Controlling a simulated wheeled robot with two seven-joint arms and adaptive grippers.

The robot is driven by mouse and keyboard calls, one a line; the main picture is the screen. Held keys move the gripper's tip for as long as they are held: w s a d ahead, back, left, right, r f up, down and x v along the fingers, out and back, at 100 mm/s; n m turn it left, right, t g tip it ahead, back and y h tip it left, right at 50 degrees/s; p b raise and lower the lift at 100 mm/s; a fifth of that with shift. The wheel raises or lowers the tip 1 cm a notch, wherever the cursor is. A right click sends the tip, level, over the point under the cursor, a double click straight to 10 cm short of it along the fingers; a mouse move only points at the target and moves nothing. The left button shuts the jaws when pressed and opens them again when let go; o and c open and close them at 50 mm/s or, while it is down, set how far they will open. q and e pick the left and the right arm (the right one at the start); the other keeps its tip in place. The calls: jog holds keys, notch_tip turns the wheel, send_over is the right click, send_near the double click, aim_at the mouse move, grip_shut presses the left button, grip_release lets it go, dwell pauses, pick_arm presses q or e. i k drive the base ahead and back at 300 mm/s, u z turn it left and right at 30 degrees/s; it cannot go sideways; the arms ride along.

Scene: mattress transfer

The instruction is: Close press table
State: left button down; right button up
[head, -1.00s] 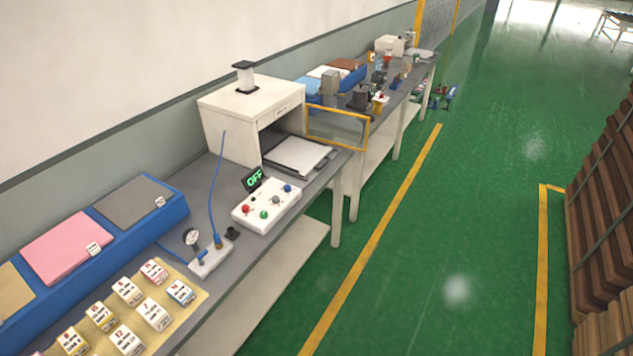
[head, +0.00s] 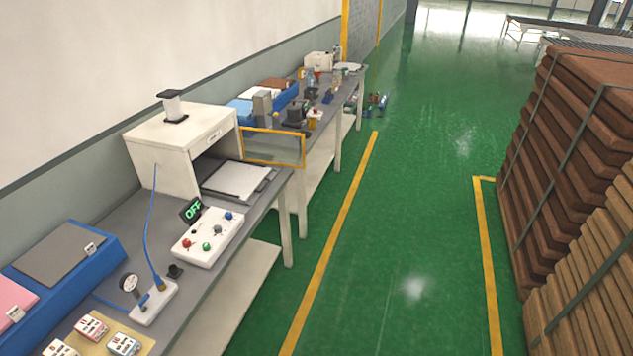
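The press (head: 180,143) is a white box-shaped machine on the grey workbench at the left, with a dark opening at its front. The press table (head: 237,181) is a flat tray with a white sheet on it, and it sticks out of the opening toward the aisle. A yellow-framed clear guard (head: 273,147) stands open at the far side of the tray. The white control box (head: 208,238) with coloured buttons sits in front, beside a display (head: 192,209) reading OFF in green. Neither gripper shows in the head view.
The workbench (head: 112,220) also carries a pressure gauge (head: 130,283), blue tube, small labelled boxes and a blue sample rack (head: 110,248). Stacked brown mattresses (head: 560,150) stand at the right. The green floor (head: 415,200) between the yellow lines is clear.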

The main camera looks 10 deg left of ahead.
aim_at(235, 179)
jog(key=z, duration=0.6)
jog(key=i, duration=2.75)
jog(key=u, duration=1.65)
jog(key=i, duration=0.65)
jog(key=u, duration=0.5)
